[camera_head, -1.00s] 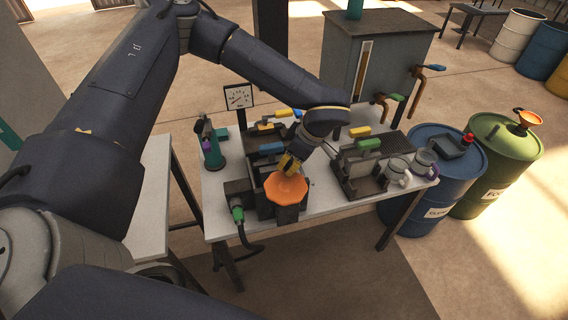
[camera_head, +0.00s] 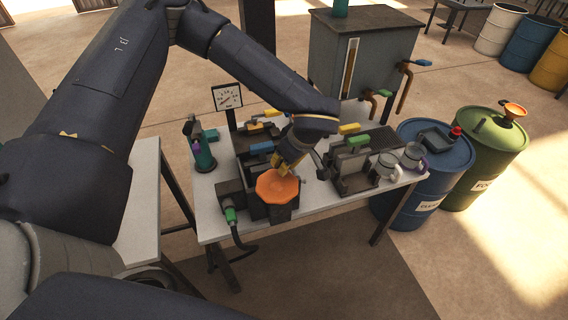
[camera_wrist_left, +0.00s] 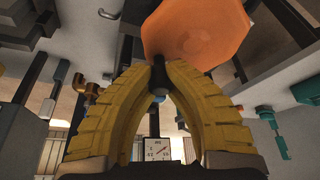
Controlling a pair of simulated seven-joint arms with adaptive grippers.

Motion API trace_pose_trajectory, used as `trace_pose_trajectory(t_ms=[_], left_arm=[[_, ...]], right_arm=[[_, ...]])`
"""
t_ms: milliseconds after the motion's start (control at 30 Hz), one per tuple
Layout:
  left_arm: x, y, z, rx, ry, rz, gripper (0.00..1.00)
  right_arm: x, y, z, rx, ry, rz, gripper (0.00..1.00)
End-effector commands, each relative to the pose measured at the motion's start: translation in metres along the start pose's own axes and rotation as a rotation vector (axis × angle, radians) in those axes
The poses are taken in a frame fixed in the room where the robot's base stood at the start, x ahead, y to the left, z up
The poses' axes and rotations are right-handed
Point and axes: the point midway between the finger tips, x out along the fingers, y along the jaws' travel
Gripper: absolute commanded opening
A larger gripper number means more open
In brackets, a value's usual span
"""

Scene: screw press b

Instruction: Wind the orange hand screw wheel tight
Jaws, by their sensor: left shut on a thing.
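The orange hand screw wheel (camera_head: 277,186) sits on a dark press body (camera_head: 258,211) near the front edge of the white table. It fills the top centre of the left wrist view (camera_wrist_left: 195,30). My left gripper (camera_head: 283,169) is at the wheel's far side, its arm reaching over from the left. Its ribbed yellow fingers (camera_wrist_left: 158,72) close on a small dark handle peg (camera_wrist_left: 158,77) at the wheel's rim. The fingers partly hide the peg. My right gripper is out of view.
A dial gauge (camera_head: 228,97) stands behind the press. A dark fixture with a green handle (camera_head: 357,140) and mugs (camera_head: 384,165) stand to the right.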

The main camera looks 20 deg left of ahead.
Motion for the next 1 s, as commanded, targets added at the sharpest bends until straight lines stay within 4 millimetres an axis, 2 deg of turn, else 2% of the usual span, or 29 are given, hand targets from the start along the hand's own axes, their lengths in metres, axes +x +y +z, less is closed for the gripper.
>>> trace_pose_trajectory(t_ms=[267, 300, 567, 833, 1000], left_arm=[[-0.001, 0.002, 0.001, 0.001, -0.001, 0.006, 0.00], [-0.001, 0.002, 0.001, 0.001, -0.001, 0.006, 0.14], [0.000, 0.001, 0.000, 0.000, -0.001, 0.003, 0.44], [-0.001, 0.000, 0.000, 0.000, -0.001, 0.001, 0.45], [-0.013, 0.001, 0.000, 0.001, 0.000, 0.004, 0.45]], right_arm=[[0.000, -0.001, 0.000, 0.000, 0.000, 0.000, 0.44], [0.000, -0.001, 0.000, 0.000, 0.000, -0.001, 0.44], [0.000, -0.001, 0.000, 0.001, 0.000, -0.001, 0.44], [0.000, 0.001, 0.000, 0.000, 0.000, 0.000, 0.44], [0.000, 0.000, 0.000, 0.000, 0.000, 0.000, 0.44]])
